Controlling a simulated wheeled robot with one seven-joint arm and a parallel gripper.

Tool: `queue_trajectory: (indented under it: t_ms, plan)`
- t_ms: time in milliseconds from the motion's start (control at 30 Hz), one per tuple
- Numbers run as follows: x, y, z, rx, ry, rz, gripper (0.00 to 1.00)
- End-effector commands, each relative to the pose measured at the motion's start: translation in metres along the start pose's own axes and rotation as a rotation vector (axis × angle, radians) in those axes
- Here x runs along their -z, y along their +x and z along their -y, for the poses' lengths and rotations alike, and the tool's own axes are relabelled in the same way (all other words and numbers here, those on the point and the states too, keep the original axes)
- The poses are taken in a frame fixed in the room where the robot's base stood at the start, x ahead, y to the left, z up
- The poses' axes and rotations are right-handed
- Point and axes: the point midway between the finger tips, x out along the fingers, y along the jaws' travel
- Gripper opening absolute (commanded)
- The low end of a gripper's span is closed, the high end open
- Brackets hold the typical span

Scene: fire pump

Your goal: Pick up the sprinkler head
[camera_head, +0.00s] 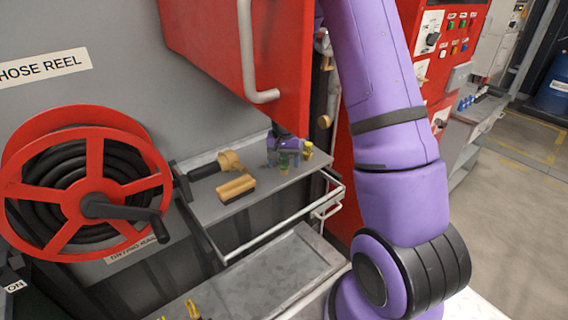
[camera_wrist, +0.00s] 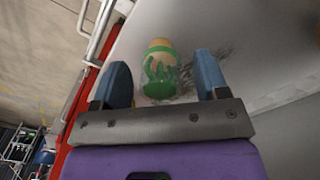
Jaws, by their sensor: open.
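A small brass-yellow and green piece, which looks like the sprinkler head (camera_wrist: 160,72), stands on the grey shelf surface in the wrist view. It lies in the gap between the two blue fingers of my gripper (camera_wrist: 162,64), with clear space on both sides. The gripper is open and holds nothing. In the head view my gripper (camera_head: 283,160) is low over the back right part of the shelf, with a green piece showing between its fingers. A second small yellow-topped piece (camera_head: 307,149) is just to its right.
The grey shelf (camera_head: 285,184) also bears a wooden brush (camera_head: 236,188) and a black and brass nozzle (camera_head: 228,162) to the left. A red cabinet door (camera_head: 225,45) hangs above. A red hose reel (camera_head: 85,185) is at the left. A metal rail (camera_head: 290,222) runs along the front.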

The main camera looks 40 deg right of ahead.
Motion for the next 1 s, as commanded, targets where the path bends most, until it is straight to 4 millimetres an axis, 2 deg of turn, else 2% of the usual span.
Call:
queue_trajectory:
  t_ms: [167,433,467,667,700,1000]
  plan:
    - [0.000,0.018,0.000,-0.001,-0.001,0.001,0.68]
    - [0.000,0.020,0.000,0.000,-0.001,0.000,0.68]
    - [0.000,0.020,0.000,0.000,-0.001,0.000,0.63]
    - [0.000,0.020,0.001,0.000,-0.001,0.000,0.17]
    - [0.000,0.020,0.000,0.000,-0.001,0.000,0.13]
    - [0.000,0.018,0.001,0.001,-0.001,-0.001,0.12]
